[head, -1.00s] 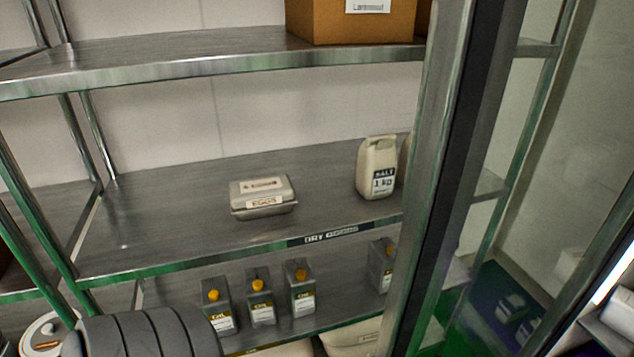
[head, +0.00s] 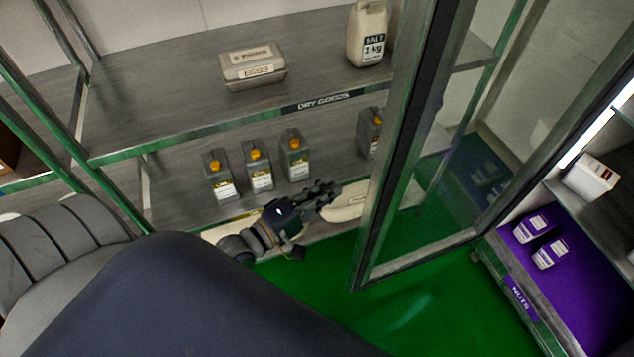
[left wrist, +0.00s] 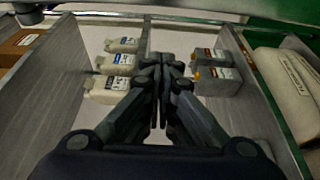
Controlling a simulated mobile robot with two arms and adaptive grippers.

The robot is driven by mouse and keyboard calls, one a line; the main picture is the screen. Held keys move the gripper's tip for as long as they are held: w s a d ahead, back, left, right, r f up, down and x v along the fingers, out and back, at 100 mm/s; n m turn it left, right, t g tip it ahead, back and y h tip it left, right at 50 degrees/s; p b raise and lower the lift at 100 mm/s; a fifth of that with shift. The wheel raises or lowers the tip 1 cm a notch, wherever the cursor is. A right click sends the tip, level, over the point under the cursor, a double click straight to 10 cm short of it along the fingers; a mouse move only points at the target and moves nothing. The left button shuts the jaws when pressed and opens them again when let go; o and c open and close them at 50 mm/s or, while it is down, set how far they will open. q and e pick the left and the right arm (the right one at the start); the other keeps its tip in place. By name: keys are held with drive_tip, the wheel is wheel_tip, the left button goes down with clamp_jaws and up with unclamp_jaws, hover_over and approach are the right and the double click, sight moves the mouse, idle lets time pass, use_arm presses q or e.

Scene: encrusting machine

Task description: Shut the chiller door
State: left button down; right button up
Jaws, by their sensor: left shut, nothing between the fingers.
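The chiller door (head: 408,130), a glass panel in a metal frame, stands open in the head view. Its near edge juts out in front of the shelving, and its far side meets the chiller (head: 520,310) at the right. My left gripper (head: 335,190) is left of the door's near edge, in front of the lower shelf, apart from the door in the picture. In the left wrist view the left gripper (left wrist: 160,65) has its fingers together with nothing between them. The door cannot be made out in that view. My right gripper is not in view.
Metal shelving holds an egg carton (head: 252,66), a salt bag (head: 367,35) and several bottles with orange caps (head: 258,168). Purple-labelled tubs (head: 550,252) sit inside the chiller. Green floor (head: 400,310) is clear below the door.

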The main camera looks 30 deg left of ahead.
use_arm(q)
drive_tip(key=w+d, duration=0.1)
drive_tip(key=w+d+p, duration=0.1)
drive_tip(key=d, duration=0.1)
drive_tip(key=w+d+p, duration=0.1)
drive_tip(key=d, duration=0.1)
idle(0.4)
drive_tip(key=shift+w, duration=0.1)
drive_tip(key=shift+d+p, duration=0.1)
drive_tip(key=shift+p, duration=0.2)
